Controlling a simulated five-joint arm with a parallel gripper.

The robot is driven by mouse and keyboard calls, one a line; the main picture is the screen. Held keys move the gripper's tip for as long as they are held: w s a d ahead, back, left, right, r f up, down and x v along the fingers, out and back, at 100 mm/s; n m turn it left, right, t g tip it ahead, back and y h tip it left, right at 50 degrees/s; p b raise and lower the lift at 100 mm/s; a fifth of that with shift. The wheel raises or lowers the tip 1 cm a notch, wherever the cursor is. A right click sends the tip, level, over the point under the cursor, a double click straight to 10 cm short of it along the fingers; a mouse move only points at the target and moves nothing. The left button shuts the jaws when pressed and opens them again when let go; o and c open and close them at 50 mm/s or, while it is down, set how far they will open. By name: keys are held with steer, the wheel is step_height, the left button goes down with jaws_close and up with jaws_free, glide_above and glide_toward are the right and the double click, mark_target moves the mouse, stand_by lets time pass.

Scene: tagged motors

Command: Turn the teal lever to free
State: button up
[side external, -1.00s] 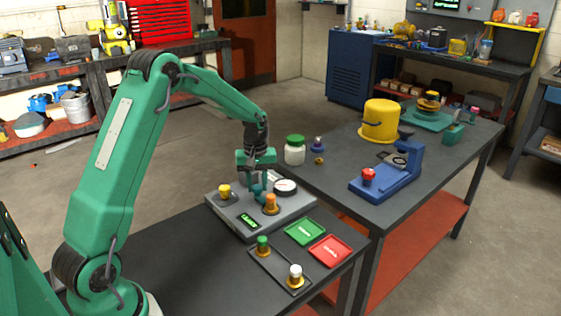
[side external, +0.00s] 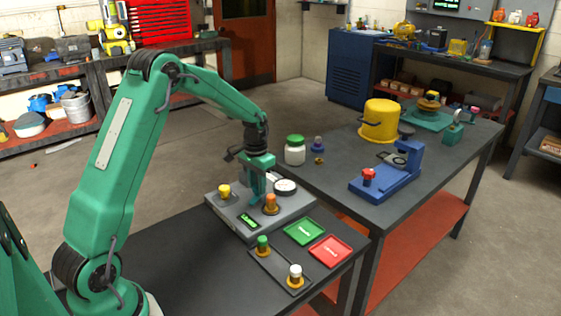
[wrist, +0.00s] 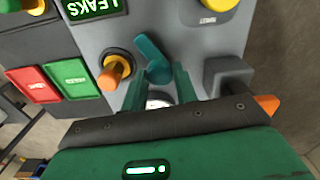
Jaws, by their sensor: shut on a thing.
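The teal lever (wrist: 150,50) stands on top of the grey test box (side external: 232,213), beside the orange knob. In the wrist view its curved handle runs from the upper left down between my fingers. My gripper (wrist: 159,76) is shut on it, one finger on each side. In the side view my gripper (side external: 257,192) points down at the box, and the lever is hard to tell from my same-coloured fingers. The lever's base is partly hidden. No position marking for "free" is readable.
On the box are an orange knob (side external: 270,204), a yellow knob (side external: 224,190), a round dial (side external: 285,187) and a lit display (wrist: 92,6) reading "LEAKS". Green (side external: 304,231) and red (side external: 330,249) trays lie in front. A white jar (side external: 295,150) stands behind.

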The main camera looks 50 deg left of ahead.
mark_target(257, 186)
steer(key=m, duration=0.5)
steer(key=shift+r+m, duration=0.1)
steer(key=shift+m, duration=0.3)
steer(key=o, duration=1)
steer(key=shift+c, duration=0.2)
step_height(257, 186, up, 7)
steer(key=shift+r, duration=0.4)
